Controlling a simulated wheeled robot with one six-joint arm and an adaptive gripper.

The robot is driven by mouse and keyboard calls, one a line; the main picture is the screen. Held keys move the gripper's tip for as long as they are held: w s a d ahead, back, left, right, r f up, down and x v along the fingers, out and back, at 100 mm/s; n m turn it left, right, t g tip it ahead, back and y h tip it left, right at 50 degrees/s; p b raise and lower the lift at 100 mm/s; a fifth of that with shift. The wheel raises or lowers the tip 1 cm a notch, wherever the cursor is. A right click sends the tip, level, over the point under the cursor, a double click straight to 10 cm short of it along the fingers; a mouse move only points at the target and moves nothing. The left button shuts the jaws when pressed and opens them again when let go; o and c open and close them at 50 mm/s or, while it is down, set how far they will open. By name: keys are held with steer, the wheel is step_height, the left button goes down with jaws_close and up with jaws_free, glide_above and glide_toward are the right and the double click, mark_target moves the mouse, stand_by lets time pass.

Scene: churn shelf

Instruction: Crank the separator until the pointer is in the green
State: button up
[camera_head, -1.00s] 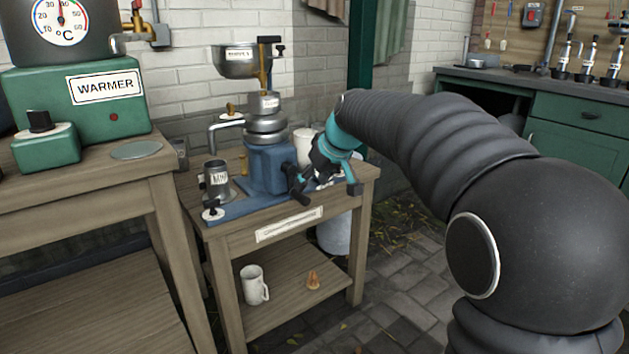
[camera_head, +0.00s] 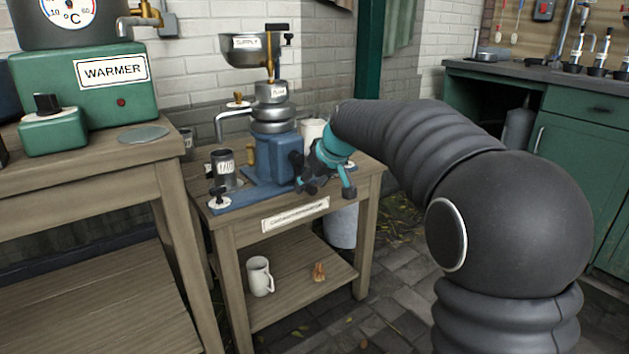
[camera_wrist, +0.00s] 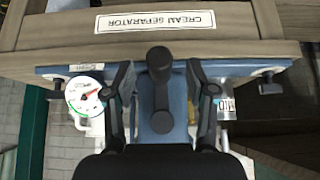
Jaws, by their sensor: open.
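The blue cream separator (camera_head: 272,158) stands on a small wooden table, with a metal bowl stack on top. My gripper (camera_head: 308,176) is at its right front, beside the crank. In the wrist view my gripper (camera_wrist: 160,78) is open, with one finger on each side of the dark crank handle (camera_wrist: 160,62). Gaps show between the handle and both fingers. A round white gauge (camera_wrist: 84,95) with a green arc and a red pointer lies left of the fingers. I cannot tell whether the pointer is inside the green.
A SUPPLY bowl (camera_head: 249,50) hangs above the separator. A metal cup (camera_head: 224,170) stands left of it. A green warmer (camera_head: 82,88) sits on the left bench. A white mug (camera_head: 260,276) is on the lower shelf.

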steer(key=shift+x, duration=0.9)
steer(key=shift+w+a+f+b, duration=0.1)
steer(key=shift+w+f+b, duration=0.05)
steer(key=shift+f+b, duration=0.15)
jaws_close()
